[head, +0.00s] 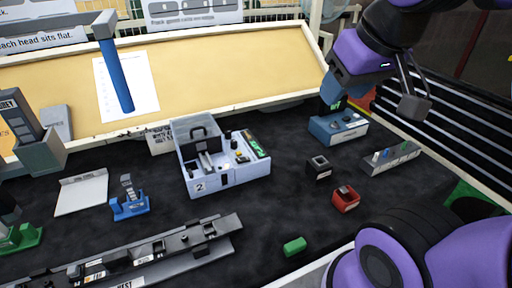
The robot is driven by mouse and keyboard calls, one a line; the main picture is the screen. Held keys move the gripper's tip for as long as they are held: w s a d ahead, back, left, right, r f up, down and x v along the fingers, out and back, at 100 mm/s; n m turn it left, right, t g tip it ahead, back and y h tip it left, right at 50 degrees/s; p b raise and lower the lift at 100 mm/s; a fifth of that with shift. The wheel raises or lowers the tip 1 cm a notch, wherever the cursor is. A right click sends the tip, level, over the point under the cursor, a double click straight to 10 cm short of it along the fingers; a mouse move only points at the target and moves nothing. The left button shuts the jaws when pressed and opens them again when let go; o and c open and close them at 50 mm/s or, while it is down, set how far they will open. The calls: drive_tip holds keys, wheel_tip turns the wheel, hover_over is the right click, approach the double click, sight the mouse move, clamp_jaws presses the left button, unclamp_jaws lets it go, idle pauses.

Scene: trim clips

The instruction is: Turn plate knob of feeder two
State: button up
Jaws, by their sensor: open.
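Feeder two (225,175) is a pale blue-grey box marked "2" on its front, standing on the dark bench in the middle of the view. A clear-walled bin with a dark plate inside forms its left part. Small black knob-like parts (235,144) sit on its top right of the bin; I cannot tell which one is the plate knob. My gripper (373,100) is at the upper right, raised above the bench and well apart from the feeder. Its jaws are open and nothing shows between them.
A blue box (338,130) stands below my gripper. A black block (319,168), a red block (346,199) and a green piece (294,246) lie right of the feeder. A grey rail (150,256) runs along the front.

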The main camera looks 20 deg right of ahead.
drive_tip(key=shift+o, duration=0.2)
drive_tip(key=w+m+g+y, duration=0.2)
drive_tip(key=w+m, duration=0.2)
drive_tip(key=w, duration=0.7)
drive_tip(key=shift+w+a+r, duration=0.2)
drive_tip(key=m+g+h, duration=0.2)
drive_tip(key=m+g, duration=0.1)
drive_tip(key=m, duration=0.9)
hover_over(228, 131)
wheel_tip(228, 131, down, 23)
drive_tip(key=shift+a+f, duration=0.1)
drive_tip(key=shift+f, duration=0.25)
wheel_tip(228, 131, down, 10)
drive_tip(key=shift+s+f, duration=0.1)
drive_tip(key=shift+c, duration=0.3)
drive_tip(key=c, duration=0.9)
drive_tip(key=shift+m, duration=0.3)
